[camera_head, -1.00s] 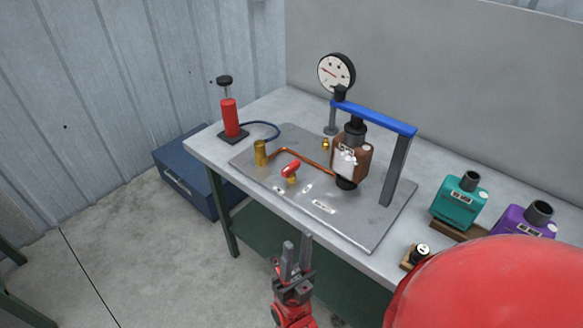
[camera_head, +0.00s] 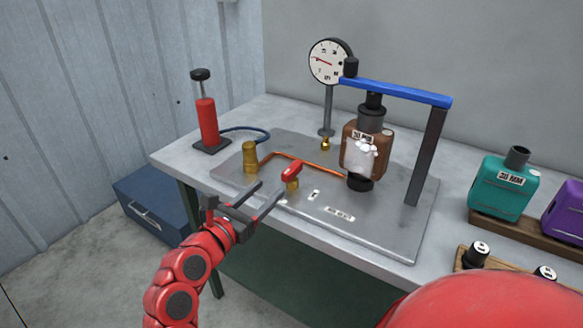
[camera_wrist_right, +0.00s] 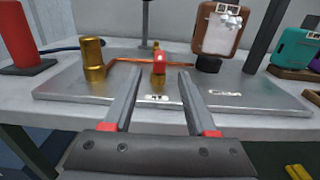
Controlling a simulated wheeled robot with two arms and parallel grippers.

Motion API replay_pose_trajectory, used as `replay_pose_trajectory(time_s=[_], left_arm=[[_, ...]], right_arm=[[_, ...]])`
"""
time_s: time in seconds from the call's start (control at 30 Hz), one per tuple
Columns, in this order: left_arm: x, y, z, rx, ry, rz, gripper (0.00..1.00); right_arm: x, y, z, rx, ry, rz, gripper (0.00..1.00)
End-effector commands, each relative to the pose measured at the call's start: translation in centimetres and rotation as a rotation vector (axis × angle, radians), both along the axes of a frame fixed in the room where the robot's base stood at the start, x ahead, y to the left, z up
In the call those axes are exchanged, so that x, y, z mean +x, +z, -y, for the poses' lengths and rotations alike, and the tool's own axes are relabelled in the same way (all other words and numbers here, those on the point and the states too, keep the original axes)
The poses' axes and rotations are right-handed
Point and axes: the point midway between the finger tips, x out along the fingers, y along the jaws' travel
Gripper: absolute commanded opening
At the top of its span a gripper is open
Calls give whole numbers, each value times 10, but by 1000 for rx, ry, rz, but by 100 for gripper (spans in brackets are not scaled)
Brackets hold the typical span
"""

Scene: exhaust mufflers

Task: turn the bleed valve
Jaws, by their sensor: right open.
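The bleed valve appears to be the brass valve with a red lever handle (camera_head: 291,172), on the metal plate (camera_head: 385,235) on the workbench. In the right wrist view its red handle (camera_wrist_right: 160,61) points toward the camera, between and beyond the fingertips. My right gripper (camera_head: 271,188) is open and empty at the plate's front edge, just left of and in front of the handle. In the right wrist view my right gripper (camera_wrist_right: 158,74) has its fingers wide apart. I cannot tell whether a finger touches the handle. My left gripper is not in view.
A copper pipe (camera_head: 310,164) runs from a brass cylinder (camera_head: 250,158) toward a brown muffler (camera_head: 353,134) under a blue bar (camera_head: 395,92). A red pump (camera_head: 207,122) and gauge (camera_head: 329,62) stand behind. Teal (camera_head: 500,187) and purple (camera_head: 568,212) mufflers stand at right.

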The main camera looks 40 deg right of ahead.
Motion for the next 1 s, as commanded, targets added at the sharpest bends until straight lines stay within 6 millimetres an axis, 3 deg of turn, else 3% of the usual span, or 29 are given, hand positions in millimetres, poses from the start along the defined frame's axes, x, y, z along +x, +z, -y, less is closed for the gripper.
replay_pose_trajectory(time_s=[0.2,0.43,0.6,0.9,0.93,1.0], left_arm=[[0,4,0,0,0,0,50],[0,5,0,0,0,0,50],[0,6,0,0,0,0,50],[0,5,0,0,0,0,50],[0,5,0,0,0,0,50],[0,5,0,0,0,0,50]], right_arm=[[19,1,52,0,-7,-1,57],[36,1,90,-4,-4,0,57],[42,1,103,-3,-2,-2,57],[43,0,105,-2,-1,-2,57],[43,0,105,-2,-1,-2,56],[43,0,105,-2,-1,-2,43]])
